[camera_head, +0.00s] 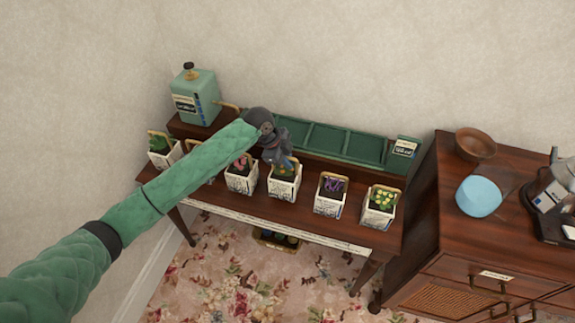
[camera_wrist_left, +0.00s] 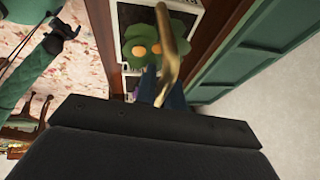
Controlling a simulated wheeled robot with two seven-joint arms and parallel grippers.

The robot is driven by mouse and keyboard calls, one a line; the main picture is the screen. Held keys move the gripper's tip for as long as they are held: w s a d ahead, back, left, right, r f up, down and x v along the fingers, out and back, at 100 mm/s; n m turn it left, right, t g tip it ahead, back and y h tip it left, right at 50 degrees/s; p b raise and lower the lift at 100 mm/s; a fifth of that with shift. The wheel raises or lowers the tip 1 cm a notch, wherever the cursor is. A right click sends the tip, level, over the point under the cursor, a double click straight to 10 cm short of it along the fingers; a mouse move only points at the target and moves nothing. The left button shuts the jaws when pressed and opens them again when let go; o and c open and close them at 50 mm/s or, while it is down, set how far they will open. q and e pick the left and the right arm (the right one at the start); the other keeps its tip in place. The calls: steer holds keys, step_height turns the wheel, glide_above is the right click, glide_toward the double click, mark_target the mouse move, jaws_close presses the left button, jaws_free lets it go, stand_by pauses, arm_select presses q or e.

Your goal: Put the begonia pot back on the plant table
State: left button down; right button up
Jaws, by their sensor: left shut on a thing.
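My left gripper (camera_head: 284,163) is shut on the brass handle of a white pot (camera_head: 283,189) with green leaves. That pot is upright in the row on the dark wood plant table (camera_head: 300,217); I cannot tell whether its base touches the tabletop. In the left wrist view the brass handle (camera_wrist_left: 170,45) rises between me and green leaves with orange-yellow centres (camera_wrist_left: 142,45). No label is readable, so I cannot tell for sure that this is the begonia. My right gripper (camera_wrist_left: 66,27) shows dark and small in the left wrist view.
A pot with pink flowers (camera_head: 241,183) stands to the left, pots with purple (camera_head: 328,203) and yellow flowers (camera_head: 378,215) to the right. A green trough (camera_head: 325,139) runs behind. A green canister (camera_head: 195,98) is at back left, a wooden cabinet (camera_head: 430,215) at right.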

mark_target(291, 171)
arm_select(q)
step_height(291, 171, down, 3)
steer(key=shift+r+p, duration=0.2)
steer(key=shift+p, duration=0.3)
steer(key=shift+f, duration=0.2)
arm_select(e)
steer(key=shift+s+d+f, duration=0.25)
steer(key=shift+s+f, duration=0.15)
steer(key=shift+s, duration=0.1)
steer(key=shift+s+d+f, duration=0.25)
steer(key=shift+s+f, duration=0.1)
steer(key=shift+s, duration=0.15)
arm_select(q)
steer(key=shift+f, duration=0.1)
steer(key=c, duration=1.5)
jaws_free()
arm_select(e)
steer(key=shift+w+d, duration=0.1)
steer(key=shift+w, duration=0.05)
steer(key=shift+r, duration=0.1)
